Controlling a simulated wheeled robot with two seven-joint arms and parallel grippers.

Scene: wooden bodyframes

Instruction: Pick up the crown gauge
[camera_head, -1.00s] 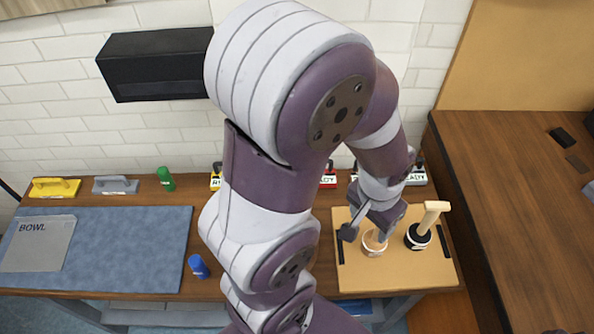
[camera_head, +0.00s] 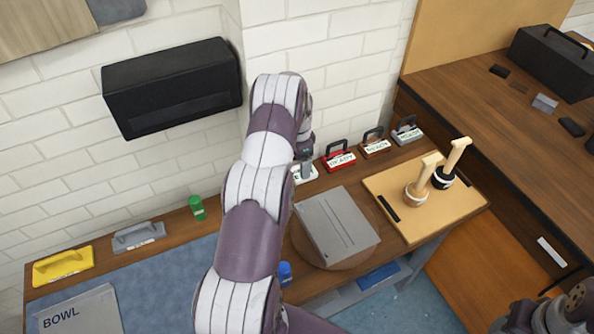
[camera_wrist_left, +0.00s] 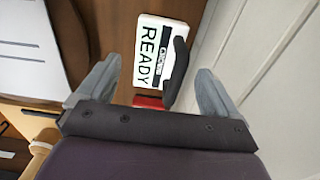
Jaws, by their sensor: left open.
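A white gauge plate marked READY (camera_wrist_left: 155,52) with a dark handle (camera_wrist_left: 178,70) lies ahead of my left gripper in the left wrist view. Its smaller label is too small to read surely; I take it as the crown gauge. In the head view only a white bit of it (camera_head: 304,175) shows, at the back of the bench, mostly behind my left gripper (camera_head: 305,165). My left gripper is open and empty, and in the left wrist view its fingers (camera_wrist_left: 158,72) stand apart on either side of the plate's near end. I cannot tell whether they touch it.
A red READY gauge (camera_head: 338,159) stands close to its right, with brown (camera_head: 374,146) and grey (camera_head: 407,133) ones beyond. A grey board (camera_head: 336,228) lies in front. A wooden tray (camera_head: 435,225) holds two mallet-like tools. The wall is close behind.

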